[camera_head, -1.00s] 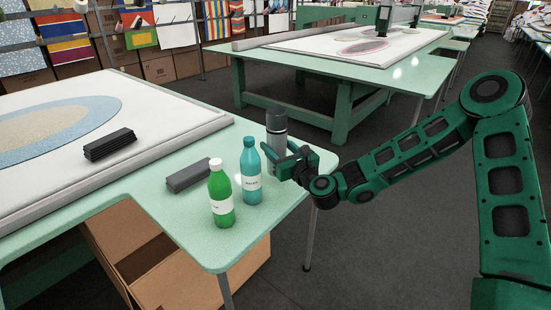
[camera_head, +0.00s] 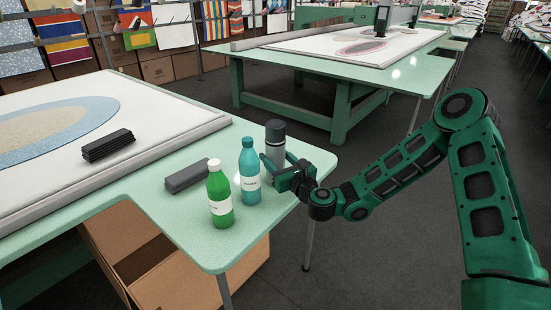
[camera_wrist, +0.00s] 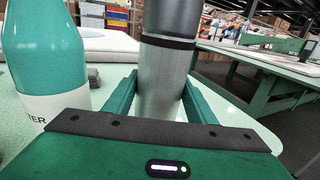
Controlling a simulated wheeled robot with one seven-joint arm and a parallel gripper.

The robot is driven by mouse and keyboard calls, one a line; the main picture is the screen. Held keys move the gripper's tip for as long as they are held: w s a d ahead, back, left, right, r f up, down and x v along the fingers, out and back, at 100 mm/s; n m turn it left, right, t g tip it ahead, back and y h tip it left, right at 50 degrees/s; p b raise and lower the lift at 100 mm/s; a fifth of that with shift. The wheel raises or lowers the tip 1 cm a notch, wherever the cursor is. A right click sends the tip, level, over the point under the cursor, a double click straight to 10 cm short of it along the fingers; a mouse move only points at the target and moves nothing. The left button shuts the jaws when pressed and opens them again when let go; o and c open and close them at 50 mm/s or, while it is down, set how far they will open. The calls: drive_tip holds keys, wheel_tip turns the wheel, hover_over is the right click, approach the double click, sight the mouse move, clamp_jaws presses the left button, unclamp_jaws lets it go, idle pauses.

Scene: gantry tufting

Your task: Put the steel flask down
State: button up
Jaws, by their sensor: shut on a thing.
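The steel flask (camera_head: 275,146) is a grey cylinder with a darker top and stands upright at the table's far right corner. My gripper (camera_head: 277,172) is shut on its lower part. In the wrist view the flask (camera_wrist: 165,75) is upright between the two green fingers (camera_wrist: 155,100), with a black band below its dark top. The flask's base is hidden behind the gripper, so I cannot tell whether it touches the green table (camera_head: 215,243).
A teal bottle (camera_head: 250,172) stands close to the left of the flask; it fills the left of the wrist view (camera_wrist: 45,60). A green bottle (camera_head: 220,197) and a grey block (camera_head: 187,177) are further left. The table's right edge is near.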

drive_tip(key=o, duration=1.3)
drive_tip(key=shift+o, duration=0.4)
